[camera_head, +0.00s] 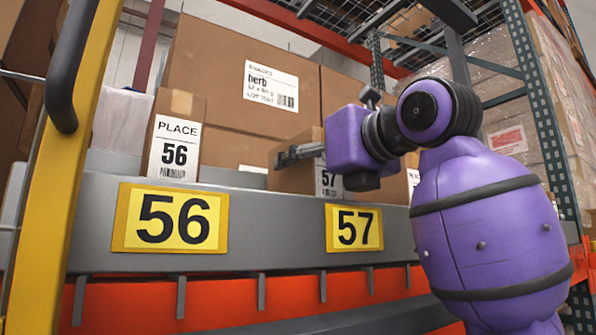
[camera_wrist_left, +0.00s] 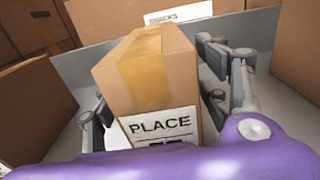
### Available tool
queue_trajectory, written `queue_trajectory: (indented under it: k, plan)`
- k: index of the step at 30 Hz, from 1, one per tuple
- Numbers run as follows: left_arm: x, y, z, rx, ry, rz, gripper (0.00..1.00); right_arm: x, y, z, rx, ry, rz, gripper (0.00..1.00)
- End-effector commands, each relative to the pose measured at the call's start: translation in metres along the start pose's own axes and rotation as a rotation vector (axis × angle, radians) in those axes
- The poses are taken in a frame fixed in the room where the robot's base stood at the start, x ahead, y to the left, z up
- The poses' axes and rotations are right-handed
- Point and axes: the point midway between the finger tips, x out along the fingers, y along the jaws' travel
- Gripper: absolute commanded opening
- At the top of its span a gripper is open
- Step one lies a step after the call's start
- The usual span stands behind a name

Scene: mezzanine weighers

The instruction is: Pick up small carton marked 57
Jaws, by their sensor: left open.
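The small carton marked 57 (camera_head: 294,180) stands on the grey shelf behind the yellow 57 plate (camera_head: 354,228). Its number shows partly beside my purple wrist, which hides its right part. In the left wrist view a taped brown carton (camera_wrist_left: 148,88) with a PLACE label stands between the fingers; its number is mostly hidden by my gripper. My left gripper (camera_head: 300,153) is at the carton. The left wrist view shows my left gripper (camera_wrist_left: 158,72) open, one finger on each side, with a visible gap at the right finger. My right gripper is not in view.
A small carton marked 56 (camera_head: 174,140) stands to the left behind the 56 plate (camera_head: 171,219). Large cartons (camera_head: 240,75) stand behind. A yellow post (camera_head: 62,170) rises at left. In the left wrist view cartons stand at left (camera_wrist_left: 32,112) and right (camera_wrist_left: 293,50).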

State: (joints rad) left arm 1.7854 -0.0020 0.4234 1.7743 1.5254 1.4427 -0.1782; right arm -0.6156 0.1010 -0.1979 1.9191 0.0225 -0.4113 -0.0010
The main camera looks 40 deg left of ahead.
Motion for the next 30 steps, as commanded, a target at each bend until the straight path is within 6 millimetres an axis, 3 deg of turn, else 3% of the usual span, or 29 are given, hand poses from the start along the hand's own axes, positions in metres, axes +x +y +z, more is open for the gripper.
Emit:
queue_trajectory:
  k: [5,12,27,30]
  plan:
    - [0.019,0.002,0.002,-0.002,0.0,0.0,0.69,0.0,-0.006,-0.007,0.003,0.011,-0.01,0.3]
    - [0.021,0.0,0.0,0.0,0.0,0.0,0.69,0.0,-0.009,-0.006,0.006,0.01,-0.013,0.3]
    - [0.021,0.001,0.0,0.0,0.0,0.0,0.04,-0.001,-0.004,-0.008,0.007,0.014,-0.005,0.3]
    - [0.02,0.001,0.001,-0.001,-0.002,0.0,0.04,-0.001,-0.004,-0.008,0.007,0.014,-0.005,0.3]
